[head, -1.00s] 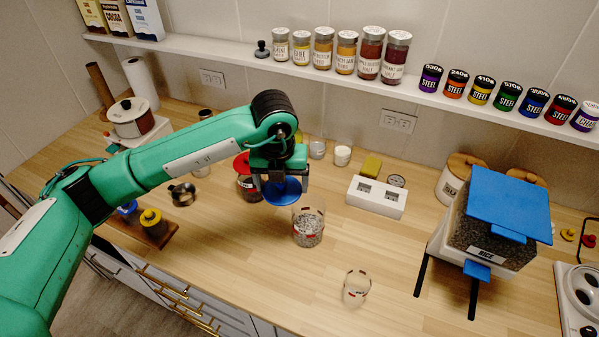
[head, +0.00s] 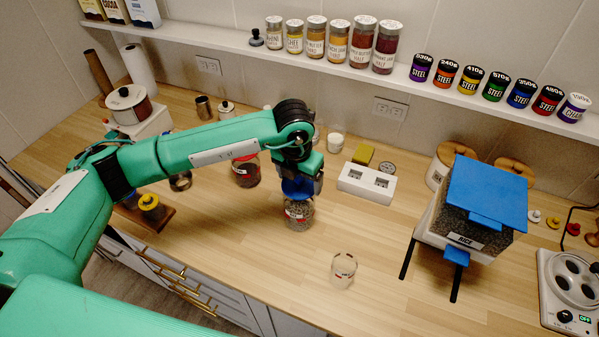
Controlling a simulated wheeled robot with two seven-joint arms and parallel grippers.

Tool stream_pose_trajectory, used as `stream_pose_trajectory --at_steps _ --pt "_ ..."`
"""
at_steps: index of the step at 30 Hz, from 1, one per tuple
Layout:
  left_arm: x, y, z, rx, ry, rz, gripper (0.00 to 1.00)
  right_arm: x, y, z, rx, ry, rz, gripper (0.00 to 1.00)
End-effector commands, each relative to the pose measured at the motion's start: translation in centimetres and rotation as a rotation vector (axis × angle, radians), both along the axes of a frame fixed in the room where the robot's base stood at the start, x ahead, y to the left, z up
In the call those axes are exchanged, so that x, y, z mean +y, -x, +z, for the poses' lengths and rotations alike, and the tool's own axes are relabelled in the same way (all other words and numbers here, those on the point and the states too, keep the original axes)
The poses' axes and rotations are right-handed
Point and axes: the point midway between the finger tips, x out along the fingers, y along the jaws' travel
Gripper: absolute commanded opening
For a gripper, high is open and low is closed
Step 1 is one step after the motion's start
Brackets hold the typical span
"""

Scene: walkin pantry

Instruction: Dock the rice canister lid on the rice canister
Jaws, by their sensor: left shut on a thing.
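The rice canister (head: 299,216) is a clear jar with greyish grains and a label, standing upright on the wooden counter near the middle of the head view. The blue rice canister lid (head: 298,190) is at the canister's mouth, roughly level. I cannot tell whether it is seated or just above the rim. My left gripper (head: 301,183) is shut on the lid from above and hides part of it. My right gripper is not in view.
A clear measuring cup (head: 343,270) stands front right of the canister. A red-lidded jar (head: 246,173) is behind left, under my arm. A blue-topped rice dispenser (head: 478,215) stands right. Counter directly right of the canister is clear.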

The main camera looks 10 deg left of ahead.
Motion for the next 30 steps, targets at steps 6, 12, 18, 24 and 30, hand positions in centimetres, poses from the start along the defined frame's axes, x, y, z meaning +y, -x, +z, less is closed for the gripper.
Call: stream_pose_trajectory --at_steps 6,12,18,24,30 --pt "0.0 0.0 -1.6 -0.001 0.000 0.000 0.60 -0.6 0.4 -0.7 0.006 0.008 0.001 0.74" --pt "0.0 0.0 -1.7 -0.001 0.000 0.000 0.60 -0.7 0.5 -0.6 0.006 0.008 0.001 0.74" --pt "0.0 0.0 -1.7 -0.001 0.000 0.000 0.60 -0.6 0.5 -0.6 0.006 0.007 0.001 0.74" --pt "0.0 0.0 -1.7 -0.001 0.000 0.000 0.60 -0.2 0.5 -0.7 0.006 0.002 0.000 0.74" --pt "0.0 0.0 -1.8 -0.001 0.000 0.000 0.60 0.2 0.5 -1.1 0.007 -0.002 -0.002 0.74"
